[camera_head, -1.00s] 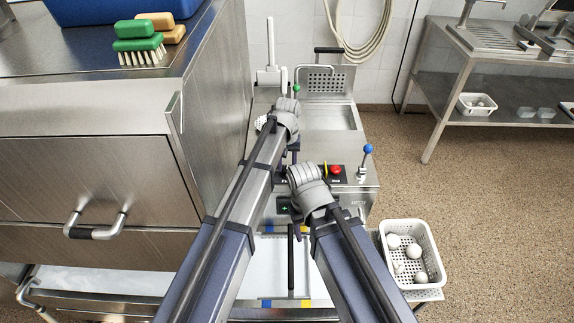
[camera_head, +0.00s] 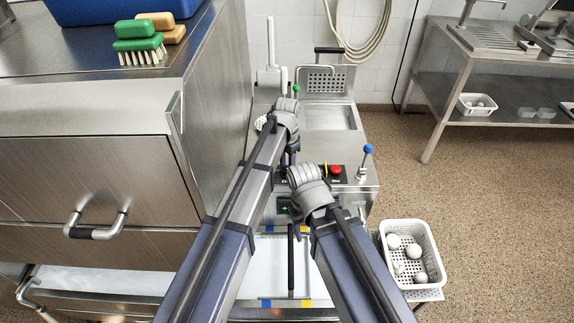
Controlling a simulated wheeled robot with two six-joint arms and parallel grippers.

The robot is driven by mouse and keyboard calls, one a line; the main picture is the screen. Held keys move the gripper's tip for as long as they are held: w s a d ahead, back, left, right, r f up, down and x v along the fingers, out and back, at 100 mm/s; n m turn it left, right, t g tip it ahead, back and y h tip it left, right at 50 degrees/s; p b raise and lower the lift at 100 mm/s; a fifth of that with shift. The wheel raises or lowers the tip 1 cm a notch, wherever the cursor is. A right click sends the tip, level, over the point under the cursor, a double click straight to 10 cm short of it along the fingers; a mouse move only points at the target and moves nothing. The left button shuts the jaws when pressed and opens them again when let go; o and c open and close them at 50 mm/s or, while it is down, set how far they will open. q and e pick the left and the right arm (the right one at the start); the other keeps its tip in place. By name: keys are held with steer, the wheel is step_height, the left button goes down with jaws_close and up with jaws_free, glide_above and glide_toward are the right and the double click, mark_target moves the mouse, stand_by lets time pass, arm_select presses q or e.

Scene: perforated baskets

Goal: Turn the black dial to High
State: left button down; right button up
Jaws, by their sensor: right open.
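The steel machine's control panel (camera_head: 351,186) is in the middle of the head view, partly covered by my arms. I cannot make out the black dial; that part of the panel is behind my wrists. My right gripper (camera_head: 292,160) is open at the panel's left side, mostly hidden by the grey wrist links. Whether it touches anything cannot be seen. My left arm reaches further up, and its wrist hides its fingers.
A red button (camera_head: 336,170) and a blue-knobbed lever (camera_head: 367,150) are on the panel. A white perforated basket (camera_head: 431,271) with several pale balls stands at lower right. A steel cabinet (camera_head: 80,170) stands close on the left. Open floor lies to the right.

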mark_target(287, 170)
arm_select(q)
steer(key=shift+s+m, duration=0.2)
steer(key=shift+m, duration=0.3)
steer(key=shift+c, duration=2.2)
jaws_free()
steer(key=shift+w, duration=0.1)
steer(key=shift+r, duration=0.1)
step_height(287, 170, up, 8)
steer(key=p, duration=0.8)
steer(key=shift+r, duration=0.15)
